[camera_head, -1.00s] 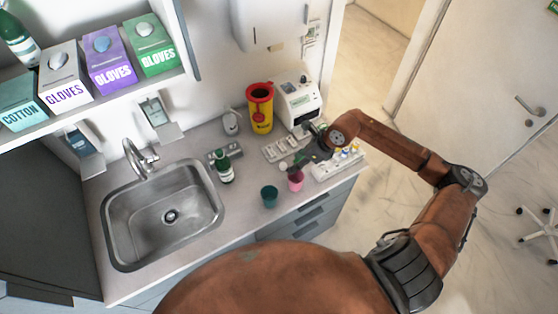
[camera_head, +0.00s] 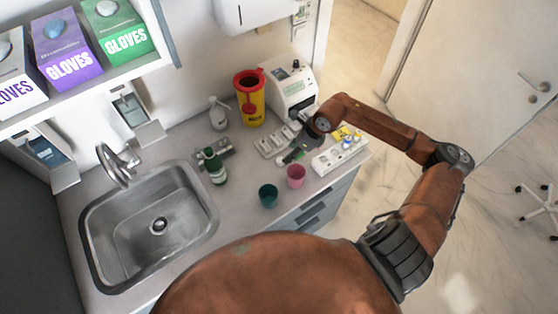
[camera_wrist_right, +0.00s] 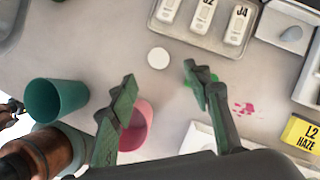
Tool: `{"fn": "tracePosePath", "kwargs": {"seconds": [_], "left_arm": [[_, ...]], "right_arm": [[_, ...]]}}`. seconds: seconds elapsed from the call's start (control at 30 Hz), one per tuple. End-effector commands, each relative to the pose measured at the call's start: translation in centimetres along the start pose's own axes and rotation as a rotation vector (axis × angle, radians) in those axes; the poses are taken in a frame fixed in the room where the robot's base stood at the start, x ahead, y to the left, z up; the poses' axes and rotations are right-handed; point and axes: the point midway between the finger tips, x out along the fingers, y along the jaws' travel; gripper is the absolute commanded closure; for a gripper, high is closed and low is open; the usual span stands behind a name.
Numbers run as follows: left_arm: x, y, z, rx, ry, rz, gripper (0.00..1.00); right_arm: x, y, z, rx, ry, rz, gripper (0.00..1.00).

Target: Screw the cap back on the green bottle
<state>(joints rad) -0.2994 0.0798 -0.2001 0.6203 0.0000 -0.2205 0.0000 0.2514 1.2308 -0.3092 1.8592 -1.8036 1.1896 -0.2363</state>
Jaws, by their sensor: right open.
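The green bottle (camera_head: 215,168) stands upright on the counter just right of the sink, with a pale label. I cannot tell from this distance what closes its neck. A round white cap (camera_wrist_right: 158,58) lies flat on the counter in the right wrist view. My right gripper (camera_wrist_right: 160,74) is open and empty, its two green-padded fingers pointing towards the cap, which shows between and just past the fingertips. In the head view the right gripper (camera_head: 292,156) is over the counter, right of the bottle. My left gripper is not in view.
A teal cup (camera_head: 268,195) and a pink cup (camera_head: 296,176) stand near the counter's front edge, close to the right gripper. A metal tray (camera_wrist_right: 210,22) of labelled items lies behind the cap. The sink (camera_head: 150,230), yellow bin (camera_head: 251,108) and white machine (camera_head: 290,92) surround the workspace.

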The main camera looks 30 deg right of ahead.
Motion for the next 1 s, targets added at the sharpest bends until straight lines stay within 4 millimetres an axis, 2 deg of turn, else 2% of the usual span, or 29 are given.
{"fn": "tracePosePath", "kwargs": {"seconds": [0.23, 0.5, 0.8, 1.0], "left_arm": [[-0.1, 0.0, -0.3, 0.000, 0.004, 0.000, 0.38], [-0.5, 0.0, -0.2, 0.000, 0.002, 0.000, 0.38], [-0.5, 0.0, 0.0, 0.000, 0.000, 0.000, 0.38], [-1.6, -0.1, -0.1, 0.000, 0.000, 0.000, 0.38]], "right_arm": [[0.1, 0.0, 0.1, 0.001, -0.001, 0.001, 0.55], [2.5, 0.1, 0.1, 0.001, -0.001, 0.001, 0.55], [2.8, 0.1, 0.1, 0.000, -0.001, 0.001, 0.55], [5.3, 0.2, 0.7, 0.003, -0.002, 0.004, 0.55]]}}
